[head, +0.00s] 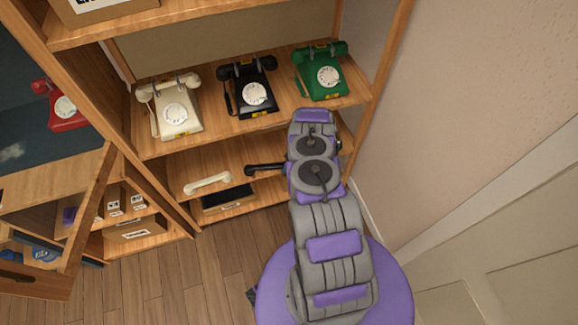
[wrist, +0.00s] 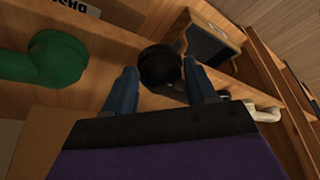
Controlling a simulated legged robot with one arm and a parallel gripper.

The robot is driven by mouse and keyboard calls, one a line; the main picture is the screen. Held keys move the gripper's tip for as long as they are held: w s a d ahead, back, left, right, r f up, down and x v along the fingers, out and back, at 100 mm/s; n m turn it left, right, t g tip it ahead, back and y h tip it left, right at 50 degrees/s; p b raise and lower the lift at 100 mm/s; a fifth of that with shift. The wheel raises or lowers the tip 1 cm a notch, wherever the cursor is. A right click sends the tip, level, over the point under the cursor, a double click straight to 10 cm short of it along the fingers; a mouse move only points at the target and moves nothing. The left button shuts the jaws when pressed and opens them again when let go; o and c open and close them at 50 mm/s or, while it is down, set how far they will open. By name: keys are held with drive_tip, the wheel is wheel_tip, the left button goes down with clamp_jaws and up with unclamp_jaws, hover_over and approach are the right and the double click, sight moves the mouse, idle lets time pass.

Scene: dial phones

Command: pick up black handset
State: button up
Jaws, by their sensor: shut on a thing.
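The black handset (head: 265,168) shows at the lower shelf, left of my arm; its right part is hidden by the arm in the head view. In the wrist view, a round black end of the handset (wrist: 158,68) sits between the two blue-grey fingers of my gripper (wrist: 160,74). My gripper is shut on it. In the head view my gripper is hidden behind my arm. I cannot tell whether the handset is clear of the shelf.
A white handset (head: 208,184) lies to the left on the lower shelf. A green handset (wrist: 50,60) is near the gripper's left in the wrist view. White (head: 176,110), black (head: 252,93) and green (head: 324,78) phones stand on the shelf above. A wall (head: 480,110) is at right.

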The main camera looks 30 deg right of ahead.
drive_tip(key=shift+s, duration=0.1)
drive_tip(key=o, duration=1.3)
drive_tip(key=p+v, duration=0.4)
drive_tip(key=v, duration=1.3)
drive_tip(key=shift+r+p, duration=0.15)
drive_tip(key=shift+p, duration=0.2)
